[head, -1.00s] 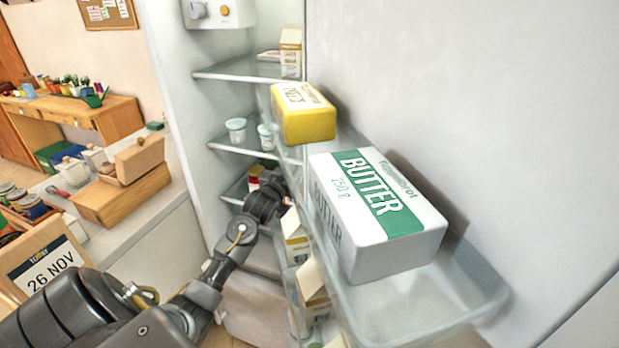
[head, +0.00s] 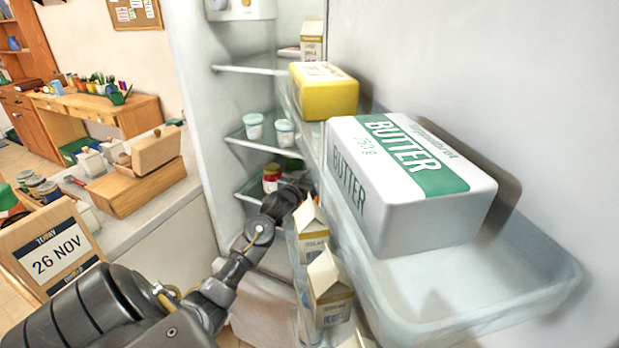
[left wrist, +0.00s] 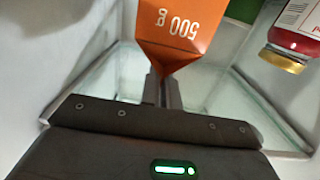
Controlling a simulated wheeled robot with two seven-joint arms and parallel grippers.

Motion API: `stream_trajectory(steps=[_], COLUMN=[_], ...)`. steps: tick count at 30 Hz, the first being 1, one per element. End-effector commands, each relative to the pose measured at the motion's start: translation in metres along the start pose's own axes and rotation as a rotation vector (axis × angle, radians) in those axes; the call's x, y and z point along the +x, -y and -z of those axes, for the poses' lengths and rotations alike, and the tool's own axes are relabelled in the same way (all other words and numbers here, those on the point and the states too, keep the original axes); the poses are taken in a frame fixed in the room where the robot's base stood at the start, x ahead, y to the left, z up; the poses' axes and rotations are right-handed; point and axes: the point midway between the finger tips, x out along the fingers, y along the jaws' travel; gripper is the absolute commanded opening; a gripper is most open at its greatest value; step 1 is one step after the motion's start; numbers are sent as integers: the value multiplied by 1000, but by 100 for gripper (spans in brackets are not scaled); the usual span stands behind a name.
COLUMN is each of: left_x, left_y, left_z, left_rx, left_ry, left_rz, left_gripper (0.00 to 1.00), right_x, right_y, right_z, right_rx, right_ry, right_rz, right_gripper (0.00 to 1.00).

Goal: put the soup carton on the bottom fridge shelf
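The soup carton (left wrist: 178,35) is orange and shows "500 g" in the left wrist view. The fingers of my left gripper (left wrist: 162,90) are shut on its pointed top. In the head view my left gripper (head: 298,187) is inside the open fridge, low down, beside the door racks. The lower fridge shelf (head: 246,190) shows partly behind my arm; the shelf bottom is mostly hidden. My right gripper is not in view.
A red jar (head: 270,178) stands close to my gripper; it also shows in the left wrist view (left wrist: 292,30). Two tubs (head: 254,127) stand on the shelf above. The door rack (head: 540,285) holds butter (head: 400,185); cartons (head: 328,290) stand lower in the door.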

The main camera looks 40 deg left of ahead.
Motion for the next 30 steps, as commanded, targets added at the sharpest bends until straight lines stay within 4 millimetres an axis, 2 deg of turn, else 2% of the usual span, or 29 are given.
stream_trajectory(steps=[4,9,20,23,30], left_x=[0,0,-1,-13,-64], left_y=[0,0,0,0,0], left_z=[-2,-3,1,-1,-2], left_rx=[0,0,1,1,1], left_ry=[-4,0,-1,-1,0], left_rz=[0,0,0,-1,-1], left_gripper=[0,24,25,25,25], right_x=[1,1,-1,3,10], right_y=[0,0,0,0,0], right_z=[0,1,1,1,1], right_rx=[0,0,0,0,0], right_ry=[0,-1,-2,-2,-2], right_rz=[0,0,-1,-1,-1], right_gripper=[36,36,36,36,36])
